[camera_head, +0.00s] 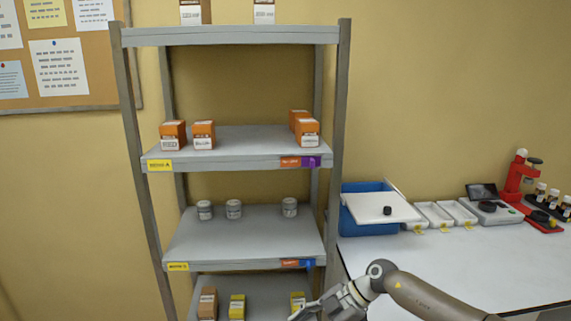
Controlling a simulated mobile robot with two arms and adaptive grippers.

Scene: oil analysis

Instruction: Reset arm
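My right arm (425,296) comes in from the lower right and reaches left, in front of the shelf's right post and the left end of the white table. My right gripper (308,312) is at the bottom edge of the picture, in front of the lowest visible shelf. Its fingers point left and are partly cut off by the frame, so whether they are open or shut is unclear. A yellow box (297,300) shows just behind its fingers; I cannot tell whether they touch. My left gripper is not in view.
A grey shelf rack (230,145) holds orange boxes (173,134), white jars (233,209) and lower boxes (237,306). The white table (440,260) carries a blue bin (365,218), white trays (434,215), a scale (492,212) and a red stand (517,180). The table's front is bare.

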